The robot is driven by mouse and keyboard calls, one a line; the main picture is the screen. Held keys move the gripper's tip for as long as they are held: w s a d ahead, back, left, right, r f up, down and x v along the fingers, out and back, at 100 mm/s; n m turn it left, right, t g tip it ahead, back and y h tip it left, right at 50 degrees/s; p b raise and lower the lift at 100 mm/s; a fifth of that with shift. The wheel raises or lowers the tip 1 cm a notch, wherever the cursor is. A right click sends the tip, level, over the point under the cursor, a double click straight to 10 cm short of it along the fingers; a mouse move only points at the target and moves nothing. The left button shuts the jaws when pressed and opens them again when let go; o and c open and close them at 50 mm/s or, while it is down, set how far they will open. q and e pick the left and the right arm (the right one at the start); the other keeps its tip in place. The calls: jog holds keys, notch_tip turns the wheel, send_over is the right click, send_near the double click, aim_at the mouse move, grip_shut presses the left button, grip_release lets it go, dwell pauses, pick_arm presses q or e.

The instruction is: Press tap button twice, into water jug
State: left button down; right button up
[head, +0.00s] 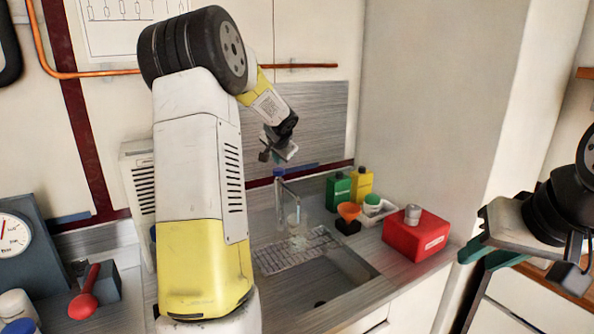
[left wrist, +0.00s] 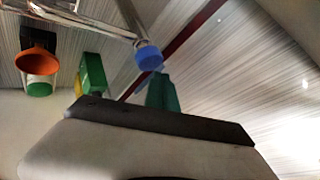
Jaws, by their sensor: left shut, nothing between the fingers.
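The tap (head: 283,200) stands behind the sink, with a blue button (head: 279,172) on top. In the left wrist view the blue button (left wrist: 148,55) sits just beyond my finger ends. My left gripper (head: 279,155) is shut and empty, a little above the button; its teal fingers (left wrist: 163,92) appear apart from it. A clear vessel, apparently the water jug (head: 298,241), stands below the spout on the rack; its outline and water level are hard to make out. My right gripper (head: 490,258) hangs at the right edge, its finger gap unclear.
A wire rack (head: 283,259) lies over part of the sink (head: 340,284). Right of the tap stand a green container (head: 338,193), a yellow container (head: 362,184), an orange funnel (head: 348,211) and a red box (head: 415,236).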

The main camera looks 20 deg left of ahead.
aim_at(279, 171)
pick_arm(q)
jog(key=shift+r, duration=2.5)
jog(key=shift+s+d+r, duration=0.1)
jog(key=shift+s+d, duration=0.05)
jog(key=shift+d, duration=0.05)
jog(key=s+d+n+h, duration=0.1)
jog(key=s+d, duration=0.5)
jog(key=s, duration=0.7)
jog(key=s+d+f+n+g+h, duration=0.1)
jog(key=s+d+h, duration=0.2)
jog(key=s+d, duration=0.4)
jog(key=s+d+f+n+g+h, duration=0.1)
jog(key=s+d, duration=0.6)
jog(key=s, duration=1.1)
jog(key=shift+s+d+n+h, duration=0.15)
jog(key=shift+s+n+h, duration=0.15)
jog(key=shift+s+h, duration=0.15)
dwell(0.4)
